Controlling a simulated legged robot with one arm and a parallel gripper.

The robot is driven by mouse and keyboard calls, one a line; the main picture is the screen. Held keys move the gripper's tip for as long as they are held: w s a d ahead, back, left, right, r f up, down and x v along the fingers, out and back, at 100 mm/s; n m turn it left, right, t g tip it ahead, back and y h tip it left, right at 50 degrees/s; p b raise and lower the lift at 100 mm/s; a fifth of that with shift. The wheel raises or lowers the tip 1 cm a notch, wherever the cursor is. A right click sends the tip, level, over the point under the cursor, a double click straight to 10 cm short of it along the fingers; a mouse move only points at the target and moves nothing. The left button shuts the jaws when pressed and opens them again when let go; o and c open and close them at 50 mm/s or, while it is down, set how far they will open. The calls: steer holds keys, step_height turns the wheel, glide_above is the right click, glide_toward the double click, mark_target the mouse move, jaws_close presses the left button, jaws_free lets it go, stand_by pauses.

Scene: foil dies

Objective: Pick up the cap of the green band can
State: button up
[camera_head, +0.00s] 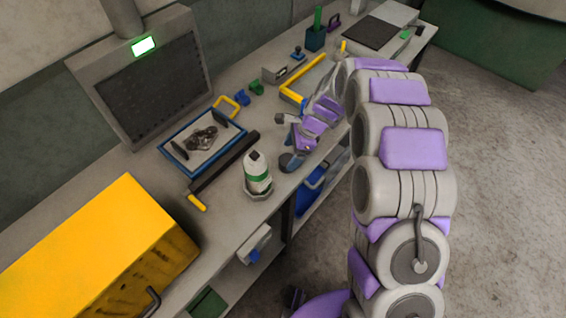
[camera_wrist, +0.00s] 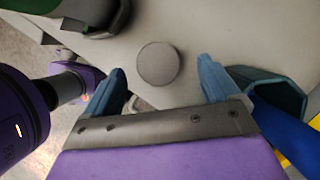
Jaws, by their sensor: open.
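The green band can (camera_head: 257,180) stands upright in a shallow holder near the bench's front edge in the head view. It is pale, with a green band and a dark patch near its top. My gripper (camera_head: 287,142) is just to its right, low over the bench. In the wrist view my gripper (camera_wrist: 160,88) is open and empty, its two blue fingers wide apart. A flat round grey disc, seemingly the cap (camera_wrist: 158,63), lies between and slightly beyond the fingertips, touching neither. I cannot make out the cap in the head view, where my gripper covers that area.
A black bar with a yellow end (camera_head: 197,202) lies left of the can. A blue-rimmed tray (camera_head: 172,152) sits behind it. A large yellow box (camera_head: 90,245) fills the front left. In the wrist view a teal cup-like thing (camera_wrist: 285,97) is close beside the right finger.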

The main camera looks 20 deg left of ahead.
mark_target(288, 160)
steer(key=shift+d+f, duration=0.1)
steer(key=shift+d, duration=0.5)
steer(key=b+x, duration=0.1)
steer(key=x, duration=0.1)
steer(key=a+b+x, duration=0.1)
steer(key=x, duration=0.2)
steer(key=shift+a, duration=0.2)
steer(key=shift+d+r, duration=0.25)
steer(key=shift+d, duration=0.25)
steer(key=c, duration=0.5)
steer(key=shift+a, duration=0.2)
steer(key=c, duration=0.5)
